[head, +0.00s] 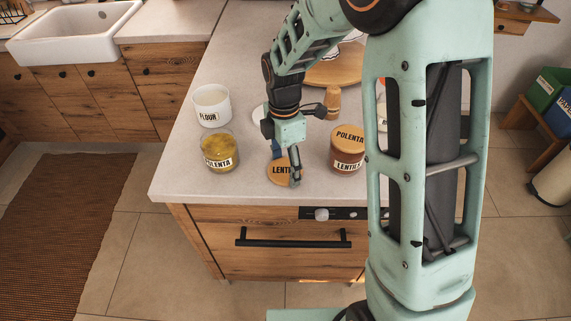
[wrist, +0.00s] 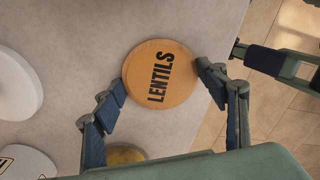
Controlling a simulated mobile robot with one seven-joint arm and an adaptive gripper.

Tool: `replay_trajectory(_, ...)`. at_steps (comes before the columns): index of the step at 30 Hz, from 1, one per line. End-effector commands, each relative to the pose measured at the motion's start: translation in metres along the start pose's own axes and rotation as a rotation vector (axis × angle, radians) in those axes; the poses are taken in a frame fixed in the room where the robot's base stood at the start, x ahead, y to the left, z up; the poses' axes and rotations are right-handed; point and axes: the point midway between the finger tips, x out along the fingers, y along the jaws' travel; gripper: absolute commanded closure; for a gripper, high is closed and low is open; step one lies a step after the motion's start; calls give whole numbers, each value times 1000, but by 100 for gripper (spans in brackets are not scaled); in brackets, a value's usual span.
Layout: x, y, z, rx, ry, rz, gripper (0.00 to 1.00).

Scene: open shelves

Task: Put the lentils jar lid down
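The lentils jar lid (head: 279,170) is a round wooden disc marked LENTILS, low at the counter's front, at or just above the surface. It also shows in the wrist view (wrist: 160,74), between my fingertips. My gripper (wrist: 161,78) has its two fingers at opposite edges of the lid and seems to grip it, with no clear gap on either side. In the head view one finger hides the lid's right part. The lentils jar (head: 347,162) stands to the right, with a wooden lid marked POLENTA (head: 348,135) on it.
An open polenta jar (head: 219,160) stands left of the lid, and a flour jar (head: 211,103) stands behind it. A pale disc (wrist: 15,85) lies on the counter (head: 185,185). A round wooden board (head: 335,67) lies farther back. The counter's front edge is close.

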Motion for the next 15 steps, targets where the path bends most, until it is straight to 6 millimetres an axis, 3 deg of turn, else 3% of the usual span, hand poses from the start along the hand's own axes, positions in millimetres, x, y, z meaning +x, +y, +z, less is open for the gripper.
replay_trajectory(5,0,0,0,0,0,-1,16)
replay_trajectory(15,-4,0,0,0,0,0,16)
